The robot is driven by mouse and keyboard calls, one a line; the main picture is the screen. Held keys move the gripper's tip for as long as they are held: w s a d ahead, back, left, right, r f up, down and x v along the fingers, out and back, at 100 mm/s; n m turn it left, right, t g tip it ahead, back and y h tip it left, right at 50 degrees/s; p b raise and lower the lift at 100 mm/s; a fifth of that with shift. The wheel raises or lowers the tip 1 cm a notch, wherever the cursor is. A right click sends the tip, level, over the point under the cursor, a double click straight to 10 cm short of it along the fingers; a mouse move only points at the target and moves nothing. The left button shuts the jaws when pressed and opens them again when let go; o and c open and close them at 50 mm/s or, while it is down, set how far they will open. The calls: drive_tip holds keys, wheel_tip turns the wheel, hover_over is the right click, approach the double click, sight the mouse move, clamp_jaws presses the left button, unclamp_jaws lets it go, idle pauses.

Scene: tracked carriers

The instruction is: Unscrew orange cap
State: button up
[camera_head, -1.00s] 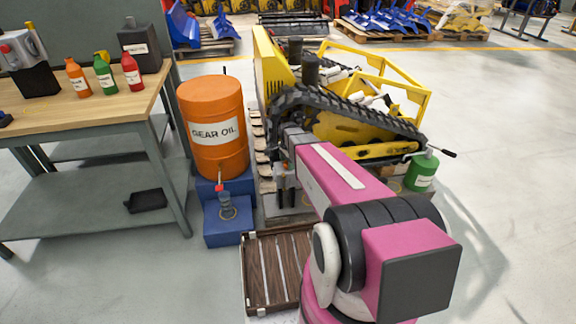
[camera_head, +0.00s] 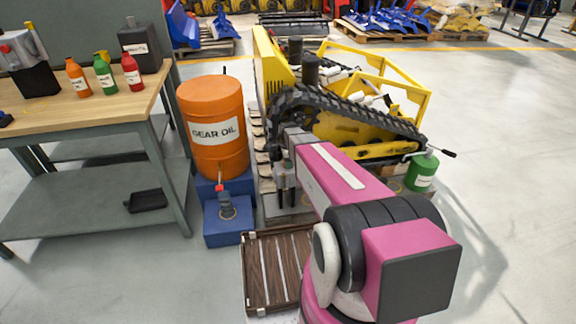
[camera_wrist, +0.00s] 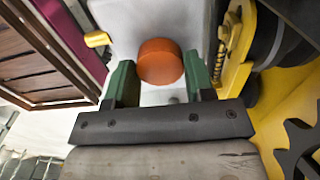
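The orange cap (camera_wrist: 160,62) is round and sits on a pale grey surface in the wrist view. My gripper (camera_wrist: 160,75) has its two green fingers apart, one on each side of the cap. The cap fills nearly all the width between them; I cannot tell whether they touch it. In the head view my gripper (camera_head: 285,182) points down beside the near left corner of the yellow tracked carrier (camera_head: 350,128). The cap cannot be made out in the head view.
An orange gear oil drum (camera_head: 213,112) stands on a blue stand left of my gripper. A workbench (camera_head: 60,118) with bottles is further left. A green can (camera_head: 421,172) stands right of the carrier. A brown slatted crate (camera_head: 262,262) lies in front. Floor at right is clear.

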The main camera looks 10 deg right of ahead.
drive_tip(key=n, duration=0.3)
drive_tip(key=shift+n, duration=0.3)
drive_tip(key=n, duration=0.4)
drive_tip(key=shift+n, duration=1.1)
drive_tip(key=n, duration=0.9)
drive_tip(key=shift+n, duration=0.4)
